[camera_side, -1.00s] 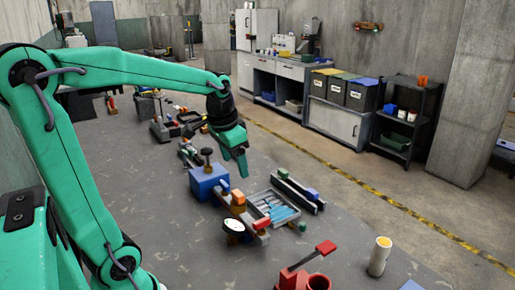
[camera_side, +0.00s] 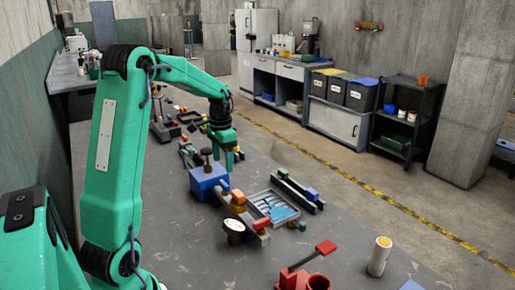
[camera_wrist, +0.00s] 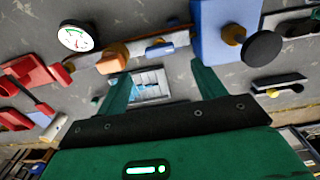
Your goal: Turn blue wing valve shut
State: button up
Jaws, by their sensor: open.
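In the side view the blue wing (camera_side: 222,187) shows at the block's right edge, partly crowded by neighbouring parts. An orange wing piece (camera_wrist: 113,57) sits on the same run. My gripper (camera_side: 231,164) hangs above and behind the blue block (camera_side: 205,186), pointing down. In the wrist view its two green fingers (camera_wrist: 162,82) are spread apart, with nothing between them, and the blue wing lies beyond their tips.
A white round gauge (camera_side: 233,226) and a red piece (camera_side: 262,224) are at the run's near end. A dark knob (camera_side: 206,153) rises from the block. A grey tray (camera_side: 257,195) lies to the right. A red lever fixture (camera_side: 300,275) and a pale cylinder (camera_side: 379,256) stand nearer.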

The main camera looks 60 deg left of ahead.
aim_at(224, 183)
jog(key=shift+f, duration=3.9)
jog(key=c, duration=1)
